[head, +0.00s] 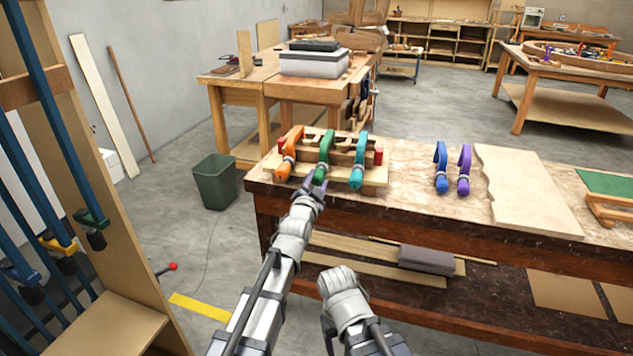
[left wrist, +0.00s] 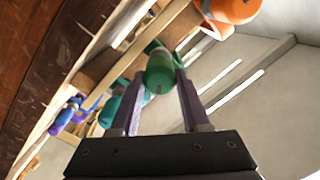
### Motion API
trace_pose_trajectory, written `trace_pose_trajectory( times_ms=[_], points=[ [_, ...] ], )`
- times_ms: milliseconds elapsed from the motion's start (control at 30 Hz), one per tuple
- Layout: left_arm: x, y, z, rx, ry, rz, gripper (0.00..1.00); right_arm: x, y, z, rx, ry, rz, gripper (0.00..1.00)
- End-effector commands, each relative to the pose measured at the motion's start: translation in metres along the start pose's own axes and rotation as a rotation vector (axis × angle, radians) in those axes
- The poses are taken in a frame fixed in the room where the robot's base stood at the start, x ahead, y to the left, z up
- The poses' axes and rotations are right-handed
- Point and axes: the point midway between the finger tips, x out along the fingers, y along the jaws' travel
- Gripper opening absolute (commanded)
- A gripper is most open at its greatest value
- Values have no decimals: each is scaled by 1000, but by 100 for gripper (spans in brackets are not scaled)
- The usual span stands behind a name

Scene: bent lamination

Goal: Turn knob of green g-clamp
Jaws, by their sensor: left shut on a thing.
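The green g-clamp (head: 324,147) stands between an orange clamp (head: 291,147) and a turquoise clamp (head: 360,157) on a wooden form at the workbench's left end. Its knob (head: 319,177) points toward me over the front edge. My left gripper (head: 314,185) reaches up from below and is shut on this knob. In the left wrist view the green knob (left wrist: 159,78) sits between the two purple fingers, one on each side. Part of my right arm shows in the head view, but its gripper is not visible.
The workbench (head: 410,162) also holds a blue clamp (head: 441,167), a purple clamp (head: 464,170) and a light wavy board (head: 520,190). Orange and turquoise knobs flank the green one closely. A green bin (head: 215,181) stands on the floor at left.

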Motion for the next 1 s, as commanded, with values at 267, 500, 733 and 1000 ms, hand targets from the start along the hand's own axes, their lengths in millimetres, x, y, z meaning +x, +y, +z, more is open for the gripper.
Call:
trace_pose_trajectory(
  times_ms=[267, 500, 733, 1000],
  points=[
    [2, 0, 0, 264, 1, 0, 0, 0, 0, 0, 0, 0, 0, 66],
    [3, 1, 0, 493, 2, -1, 0, 1, 0, 0, 0, 0, 0, 66],
    [3, 1, 0, 710, 2, -1, 0, 2, 0, 0, 0, 0, 0, 66],
    [4, 1, 1, 966, 3, -2, 0, 2, 0, 0, 0, 0, 0, 66]
  ],
)
